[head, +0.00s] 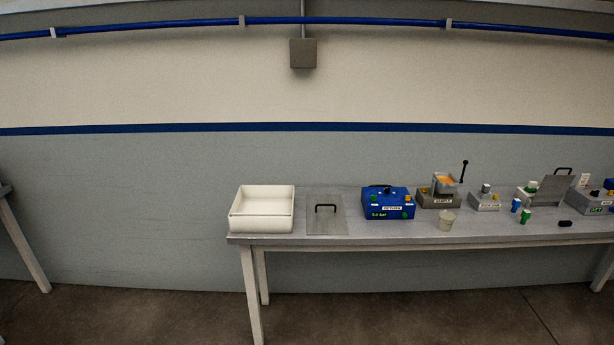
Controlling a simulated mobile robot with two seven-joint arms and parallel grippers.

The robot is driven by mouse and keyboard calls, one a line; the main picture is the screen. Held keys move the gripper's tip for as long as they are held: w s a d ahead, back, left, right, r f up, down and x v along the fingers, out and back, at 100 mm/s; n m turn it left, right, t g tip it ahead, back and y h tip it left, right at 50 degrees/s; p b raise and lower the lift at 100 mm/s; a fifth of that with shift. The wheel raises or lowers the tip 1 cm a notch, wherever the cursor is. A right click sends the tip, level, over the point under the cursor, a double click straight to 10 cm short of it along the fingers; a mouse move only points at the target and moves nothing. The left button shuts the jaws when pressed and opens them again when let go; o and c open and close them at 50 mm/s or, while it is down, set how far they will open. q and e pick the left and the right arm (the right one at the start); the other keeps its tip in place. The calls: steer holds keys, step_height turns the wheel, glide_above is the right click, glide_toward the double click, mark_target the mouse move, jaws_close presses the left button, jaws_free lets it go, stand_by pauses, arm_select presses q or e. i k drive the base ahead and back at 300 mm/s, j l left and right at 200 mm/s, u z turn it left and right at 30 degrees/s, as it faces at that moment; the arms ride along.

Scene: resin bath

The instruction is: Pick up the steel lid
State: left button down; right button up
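Two flat grey plates with black handles are in the head view, and I cannot tell for certain which is the steel lid. One plate (317,226) lies flat on the table just right of a white tray, with its black bar handle (326,207) standing up. The other plate (553,190) is tilted up among the small devices at the right, with a black handle at its top edge. Neither gripper is in view, and nothing is seen touching either plate.
Floor in front is clear. Another table's edge (22,240) shows far left.

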mark_target(325, 216)
steer(key=i+j+u, duration=0.1)
steer(key=i+u, duration=0.15)
steer(key=i, duration=0.5)
steer(key=i+u, duration=0.25)
steer(key=i, duration=0.5)
steer(key=i+j+z, duration=0.8)
steer(key=i+j, duration=0.15)
steer(key=i+j+z, duration=0.4)
steer(key=j, duration=0.25)
